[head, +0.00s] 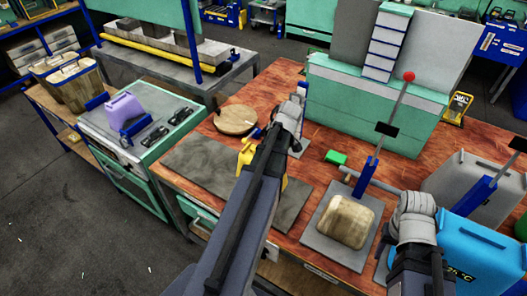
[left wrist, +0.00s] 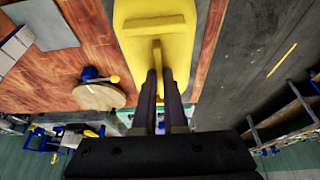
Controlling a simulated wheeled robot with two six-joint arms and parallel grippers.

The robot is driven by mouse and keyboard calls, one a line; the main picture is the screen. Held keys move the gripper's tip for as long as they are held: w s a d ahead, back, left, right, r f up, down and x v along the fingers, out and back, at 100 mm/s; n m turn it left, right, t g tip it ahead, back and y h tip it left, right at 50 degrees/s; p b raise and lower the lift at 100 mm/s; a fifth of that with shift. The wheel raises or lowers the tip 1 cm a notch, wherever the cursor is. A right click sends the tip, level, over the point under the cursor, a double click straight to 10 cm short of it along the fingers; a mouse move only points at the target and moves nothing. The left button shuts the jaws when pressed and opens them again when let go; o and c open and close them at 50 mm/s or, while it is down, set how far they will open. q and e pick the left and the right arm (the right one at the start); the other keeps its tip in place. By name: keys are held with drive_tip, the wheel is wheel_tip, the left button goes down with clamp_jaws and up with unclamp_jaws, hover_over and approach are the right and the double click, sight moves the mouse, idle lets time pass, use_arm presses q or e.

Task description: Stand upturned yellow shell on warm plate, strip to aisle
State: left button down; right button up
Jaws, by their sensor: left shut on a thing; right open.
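The yellow shell (head: 247,156) shows in pieces on both sides of my left arm in the head view, over the grey mat's right part. In the left wrist view the yellow shell (left wrist: 180,45) fills the top middle, and my left gripper (left wrist: 157,75) is shut on its raised rib. The arm hides the left fingers in the head view. My right gripper (head: 350,175) is open and empty, behind the wooden block. A grey plate (head: 318,243) carries that tan block (head: 347,221). A blue unit (head: 485,250) with a °C readout stands at right. I cannot tell which surface is the warm plate.
The grey mat (head: 200,168) lies on the red-brown bench, with a round wooden disc (head: 237,120) behind it. A red-knobbed lever (head: 392,115) and a green block (head: 335,157) are near my right gripper. A lilac jug (head: 124,108) stands on the left cabinet. Open floor lies front left.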

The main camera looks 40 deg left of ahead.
use_arm(q)
drive_tip(key=shift+f+b, duration=2.3)
drive_tip(key=shift+f, duration=0.25)
drive_tip(key=shift+f+b, duration=0.6)
drive_tip(key=c, duration=0.9)
unclamp_jaws()
drive_tip(key=shift+r, duration=0.15)
drive_tip(key=p+v, duration=0.7)
drive_tip(key=shift+w+d+r, duration=0.1)
drive_tip(key=shift+d+r, duration=0.05)
drive_tip(key=shift+r, duration=0.2)
drive_tip(key=shift+f, duration=0.1)
